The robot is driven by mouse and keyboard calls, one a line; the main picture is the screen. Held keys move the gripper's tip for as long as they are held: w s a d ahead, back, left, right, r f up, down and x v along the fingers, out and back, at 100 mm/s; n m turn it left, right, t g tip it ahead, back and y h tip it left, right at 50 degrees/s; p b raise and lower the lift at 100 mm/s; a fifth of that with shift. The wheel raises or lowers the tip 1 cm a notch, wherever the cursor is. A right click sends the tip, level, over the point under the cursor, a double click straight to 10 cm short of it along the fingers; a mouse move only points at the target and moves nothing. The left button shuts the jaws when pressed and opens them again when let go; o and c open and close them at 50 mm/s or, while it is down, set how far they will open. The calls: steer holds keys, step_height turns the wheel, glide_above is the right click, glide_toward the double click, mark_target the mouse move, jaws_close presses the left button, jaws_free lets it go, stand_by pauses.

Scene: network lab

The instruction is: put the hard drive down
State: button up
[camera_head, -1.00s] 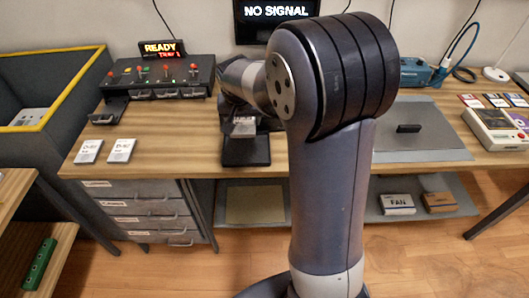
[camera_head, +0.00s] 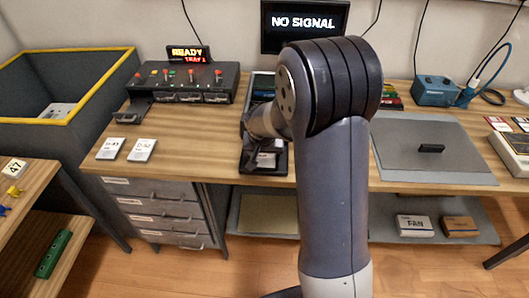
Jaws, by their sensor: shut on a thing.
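My gripper (camera_head: 267,146) is at the middle of the bench, partly hidden behind my own arm. It is shut on the hard drive (camera_head: 266,159), a small flat grey piece with a pale label, only partly visible. The drive is low over or in a black tray (camera_head: 249,168) near the bench's front edge. I cannot tell whether it touches the tray's floor. Two similar flat pieces with white labels, one on the left (camera_head: 110,149) and one beside it (camera_head: 142,151), lie on the bench to the left.
A black console (camera_head: 187,88) with red knobs and a READY display stands behind left. A grey mat (camera_head: 431,150) with a small black block (camera_head: 431,148) lies to the right. A blue box (camera_head: 436,91) stands behind it. The wood around the labelled pieces is clear.

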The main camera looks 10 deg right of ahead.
steer(key=shift+f, duration=0.1)
steer(key=o, duration=1.1)
steer(key=shift+a+r, duration=0.1)
steer(key=shift+r, duration=0.4)
steer(key=v, duration=1.1)
steer(key=shift+s+r+p, duration=0.1)
steer(key=shift+s+p, duration=0.1)
steer(key=shift+p, duration=0.1)
